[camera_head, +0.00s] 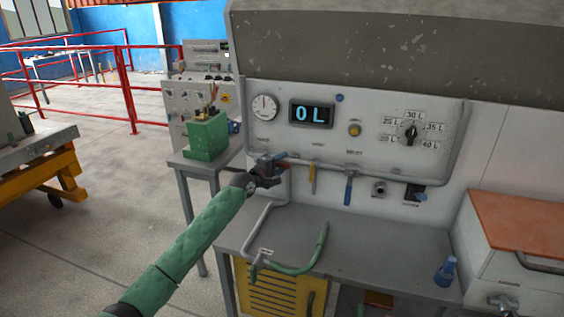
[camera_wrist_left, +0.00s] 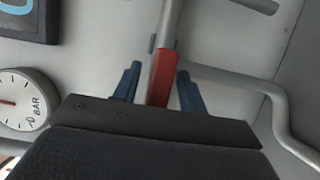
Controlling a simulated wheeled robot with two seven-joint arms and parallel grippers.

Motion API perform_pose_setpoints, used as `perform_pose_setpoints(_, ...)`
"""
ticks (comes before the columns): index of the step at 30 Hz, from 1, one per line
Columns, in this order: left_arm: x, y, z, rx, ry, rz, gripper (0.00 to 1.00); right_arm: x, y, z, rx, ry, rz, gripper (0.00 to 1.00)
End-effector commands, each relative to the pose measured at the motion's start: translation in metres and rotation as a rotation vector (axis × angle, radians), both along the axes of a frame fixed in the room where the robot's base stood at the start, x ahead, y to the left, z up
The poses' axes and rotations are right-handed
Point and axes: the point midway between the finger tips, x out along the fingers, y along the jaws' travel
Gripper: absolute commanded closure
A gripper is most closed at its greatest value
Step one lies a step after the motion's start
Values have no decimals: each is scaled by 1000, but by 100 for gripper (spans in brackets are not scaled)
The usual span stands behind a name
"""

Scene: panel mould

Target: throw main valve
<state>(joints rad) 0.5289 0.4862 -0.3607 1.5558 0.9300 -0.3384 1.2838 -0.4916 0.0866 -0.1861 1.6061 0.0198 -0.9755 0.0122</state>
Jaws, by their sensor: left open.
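The main valve's red handle (camera_head: 281,164) sits on the grey pipe at the left of the panel, partly hidden by my left gripper (camera_head: 268,171). In the left wrist view the red handle (camera_wrist_left: 162,78) stands between the two blue fingers of my left gripper (camera_wrist_left: 158,88). The fingers are open, one on each side of it, with a visible gap to at least the left finger. My right gripper is not in view.
A yellow lever (camera_head: 312,178) and a blue lever (camera_head: 349,188) hang from the pipe to the right. Above are a round gauge (camera_head: 264,107), a display (camera_head: 312,114) reading 0 L and a selector dial (camera_head: 411,133). A green hose (camera_head: 312,262) lies on the grey bench (camera_head: 380,248).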

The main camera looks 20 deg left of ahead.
Motion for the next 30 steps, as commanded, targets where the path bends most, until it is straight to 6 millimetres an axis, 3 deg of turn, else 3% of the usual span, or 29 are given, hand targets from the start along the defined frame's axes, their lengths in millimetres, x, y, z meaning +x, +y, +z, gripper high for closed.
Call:
perform_pose_setpoints(11, 4, -2, 0, 1, 0, 0, 58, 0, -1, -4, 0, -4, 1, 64)
perform_pose_setpoints(15, 4, -2, 0, 1, 0, 0, 86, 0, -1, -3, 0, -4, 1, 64)
perform_pose_setpoints(18, 4, -2, 0, 1, 0, 0, 100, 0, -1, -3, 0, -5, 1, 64)
perform_pose_setpoints(30, 4, -2, -4, 44, 0, 0, 100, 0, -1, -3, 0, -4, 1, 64)
